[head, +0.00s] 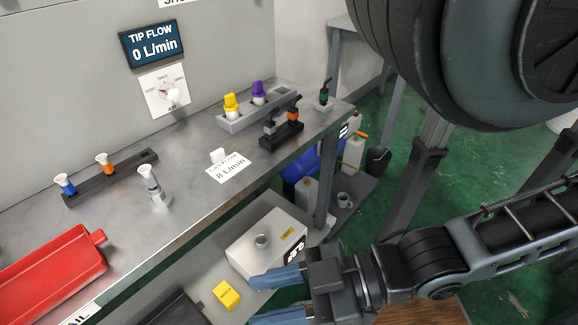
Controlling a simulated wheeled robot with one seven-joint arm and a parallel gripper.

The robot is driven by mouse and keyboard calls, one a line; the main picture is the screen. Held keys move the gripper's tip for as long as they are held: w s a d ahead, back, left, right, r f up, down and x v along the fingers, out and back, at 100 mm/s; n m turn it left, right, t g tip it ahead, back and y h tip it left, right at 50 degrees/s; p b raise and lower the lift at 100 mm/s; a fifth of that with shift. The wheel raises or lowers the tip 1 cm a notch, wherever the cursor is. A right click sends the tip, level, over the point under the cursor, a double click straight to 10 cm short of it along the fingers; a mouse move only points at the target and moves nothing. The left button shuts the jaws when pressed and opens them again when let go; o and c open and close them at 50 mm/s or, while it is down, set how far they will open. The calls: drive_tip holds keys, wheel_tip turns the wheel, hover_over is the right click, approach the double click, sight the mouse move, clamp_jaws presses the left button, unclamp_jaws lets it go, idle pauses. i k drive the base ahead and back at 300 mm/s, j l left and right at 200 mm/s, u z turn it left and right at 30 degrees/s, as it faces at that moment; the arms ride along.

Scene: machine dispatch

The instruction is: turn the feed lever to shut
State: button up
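The feed lever (174,97) is a small white handle on a square white dial plate (155,100) on the grey back panel. The plate carries the words VENT, SHUT and OPEN and a small red mark. The handle sits right of the plate's middle; I cannot tell clearly which word it is set to. Above it a dark display (153,43) reads TIP FLOW 0 L/min. My gripper (253,301) is at the bottom of the head view, low and well to the right of the lever. Its two blue fingers are apart with nothing seen between them.
A metal bench (195,165) holds a red tray (50,280), a dark rack (110,178), a grey rack (262,112) with yellow and purple pieces, a silver fitting (152,185) and an 8 L/min card (228,168). A white box (268,240) stands below, near my gripper.

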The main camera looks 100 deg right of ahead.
sight(314, 169)
drive_tip(key=z, duration=1.85)
drive_tip(key=k+j+z, duration=0.1)
drive_tip(key=z, duration=0.25)
drive_tip(key=k+z, duration=0.4)
drive_tip(key=i+j, duration=0.05)
